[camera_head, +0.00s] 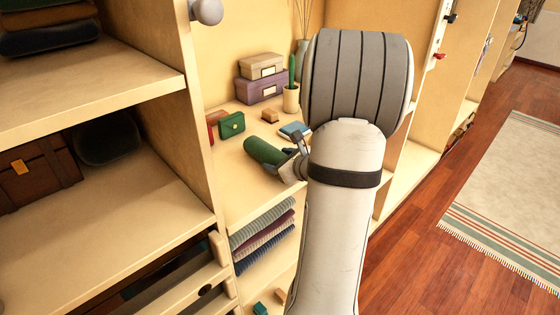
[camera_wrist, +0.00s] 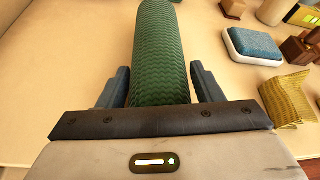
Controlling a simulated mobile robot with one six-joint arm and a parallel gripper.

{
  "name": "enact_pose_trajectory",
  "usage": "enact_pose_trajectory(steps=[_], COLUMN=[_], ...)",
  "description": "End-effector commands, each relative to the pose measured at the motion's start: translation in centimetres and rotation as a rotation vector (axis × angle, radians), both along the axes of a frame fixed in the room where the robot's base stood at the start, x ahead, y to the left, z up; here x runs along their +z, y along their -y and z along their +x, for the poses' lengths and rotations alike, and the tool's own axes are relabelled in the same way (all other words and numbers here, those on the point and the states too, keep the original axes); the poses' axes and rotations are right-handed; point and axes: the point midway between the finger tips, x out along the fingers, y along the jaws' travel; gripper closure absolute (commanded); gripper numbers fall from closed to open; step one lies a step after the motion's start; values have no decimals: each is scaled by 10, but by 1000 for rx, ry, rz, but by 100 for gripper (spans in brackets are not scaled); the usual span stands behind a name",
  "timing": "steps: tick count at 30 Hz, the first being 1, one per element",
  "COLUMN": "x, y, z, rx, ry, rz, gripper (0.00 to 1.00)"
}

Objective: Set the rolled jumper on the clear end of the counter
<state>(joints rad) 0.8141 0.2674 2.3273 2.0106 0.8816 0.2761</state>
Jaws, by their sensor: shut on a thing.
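The rolled jumper is a green knitted roll (camera_head: 264,151), which also shows large in the wrist view (camera_wrist: 160,40). My gripper (camera_head: 288,160) is shut on it, with one finger on each side near the roll's close end. I cannot tell whether the roll touches the surface. My arm hides part of the counter's right side.
A blue-and-white item (camera_wrist: 250,45) and a mustard pouch (camera_wrist: 287,96) lie right of the roll. The counter left of it (camera_wrist: 60,70) is bare.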

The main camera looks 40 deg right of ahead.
Motion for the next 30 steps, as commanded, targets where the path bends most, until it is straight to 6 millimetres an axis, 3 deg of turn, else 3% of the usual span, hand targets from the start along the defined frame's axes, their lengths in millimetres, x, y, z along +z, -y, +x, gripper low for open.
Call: enact_pose_trajectory(steps=[12, 13, 18, 21, 30], x=[-6, -4, -4, -4, 0], y=[-1, -1, -1, -1, -2], z=[1, 1, 1, 1, 1], rx=[2, 3, 3, 2, 3], ry=[2, 1, 1, 0, 0], rz=[-1, -1, -1, 0, 0], gripper=[66, 38, 24, 18, 18])
